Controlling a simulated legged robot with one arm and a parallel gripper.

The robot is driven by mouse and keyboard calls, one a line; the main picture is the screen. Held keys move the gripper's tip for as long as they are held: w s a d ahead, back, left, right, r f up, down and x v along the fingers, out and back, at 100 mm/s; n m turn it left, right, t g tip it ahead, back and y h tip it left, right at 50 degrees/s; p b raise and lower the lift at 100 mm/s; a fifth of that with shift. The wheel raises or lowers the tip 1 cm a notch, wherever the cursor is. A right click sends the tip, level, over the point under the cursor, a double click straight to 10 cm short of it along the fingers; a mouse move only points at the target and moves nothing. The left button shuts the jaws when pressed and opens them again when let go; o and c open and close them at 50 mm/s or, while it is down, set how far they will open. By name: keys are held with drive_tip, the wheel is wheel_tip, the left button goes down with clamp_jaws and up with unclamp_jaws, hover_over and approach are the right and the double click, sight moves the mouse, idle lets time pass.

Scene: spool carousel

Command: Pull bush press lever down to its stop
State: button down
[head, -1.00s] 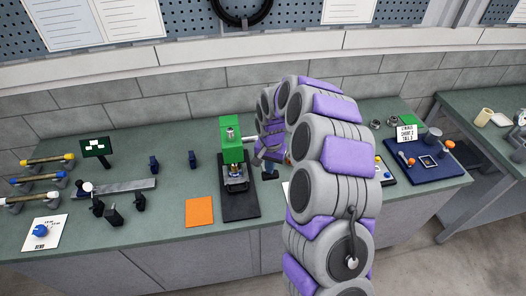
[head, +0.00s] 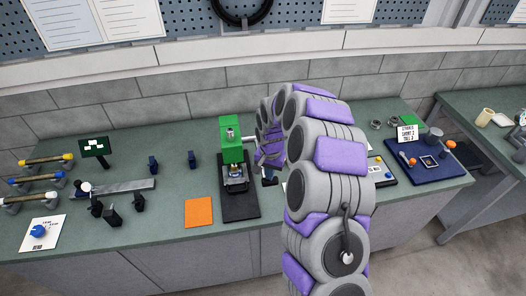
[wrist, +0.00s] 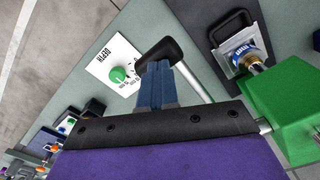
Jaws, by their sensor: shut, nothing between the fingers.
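The bush press (head: 231,142) is green on a black base plate (head: 240,208), on the bench left of my arm. Its green body also shows at the right of the wrist view (wrist: 285,112). The lever is a silver rod (wrist: 192,82) ending in a black grip (wrist: 160,52); in the head view the grip (head: 269,180) shows low beside the press. My gripper (wrist: 157,75) is shut and empty, its blue fingertips at the black grip, apparently touching it. In the head view my arm hides most of the gripper and the rod.
An orange mat (head: 199,212) lies left of the press. A white card with a green knob (wrist: 117,74) lies close to the fingers. A blue tray (head: 425,165) with small parts sits at the right. Rods on stands fill the left end of the bench.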

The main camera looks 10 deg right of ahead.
drive_tip(key=shift+w+f, duration=0.1)
drive_tip(key=shift+f, duration=0.7)
drive_tip(key=shift+w+f+b, duration=0.2)
drive_tip(key=shift+f, duration=0.45)
drive_tip(key=shift+w+f+b, duration=0.15)
drive_tip(key=shift+f, duration=0.55)
